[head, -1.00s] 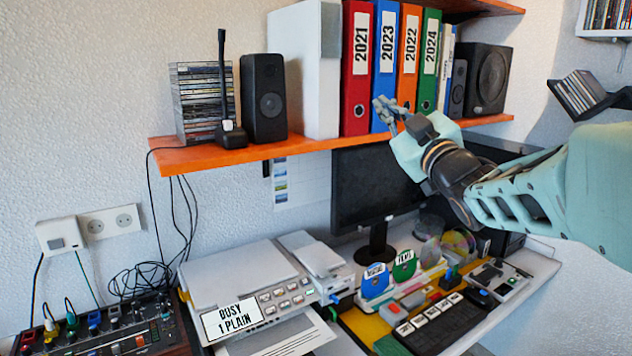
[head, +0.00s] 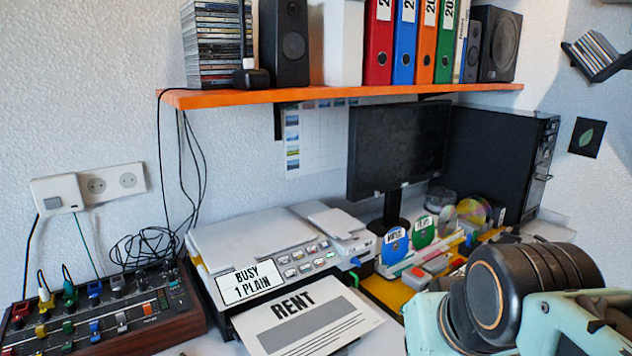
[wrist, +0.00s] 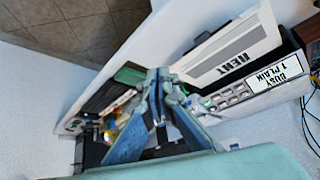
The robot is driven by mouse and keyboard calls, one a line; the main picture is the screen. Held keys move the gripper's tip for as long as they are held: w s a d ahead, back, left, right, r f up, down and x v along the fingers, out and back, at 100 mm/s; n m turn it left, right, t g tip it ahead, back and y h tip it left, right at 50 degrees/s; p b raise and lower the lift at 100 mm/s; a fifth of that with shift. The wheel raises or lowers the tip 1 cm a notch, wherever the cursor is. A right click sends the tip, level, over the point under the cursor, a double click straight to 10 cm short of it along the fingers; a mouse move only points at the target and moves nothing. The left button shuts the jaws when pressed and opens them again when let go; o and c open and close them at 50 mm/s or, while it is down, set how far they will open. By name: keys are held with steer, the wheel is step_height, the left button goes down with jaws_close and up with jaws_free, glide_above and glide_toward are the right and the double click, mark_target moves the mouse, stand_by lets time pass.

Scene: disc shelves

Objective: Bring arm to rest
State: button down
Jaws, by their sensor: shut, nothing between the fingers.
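My gripper (wrist: 159,80) shows in the wrist view, its fingers drawn together at the tips with nothing between them. It hangs above the desk, with the printer to its right and the keyboard area to its left in that view. In the head view my arm's dark wrist joint and pale green links fill the lower right corner. The fingers are out of sight there. My arm hides the keyboard and the desk's front right part.
The printer (head: 245,235) has a RENT sheet (head: 305,318) at its front. Discs (head: 395,245) stand in a rack before the monitor (head: 395,150). A mixer (head: 100,312) sits at left. The orange shelf (head: 330,93) holds binders and speakers. Floor (wrist: 75,35) shows beyond the desk edge.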

steer(key=s+a+f+g, duration=0.1)
steer(key=s+a+f, duration=0.1)
steer(key=s+f, duration=0.2)
step_height(320, 180, up, 30)
steer(key=p, duration=2.9)
steer(key=shift+w+d, duration=0.2)
steer(key=shift+d, duration=0.15)
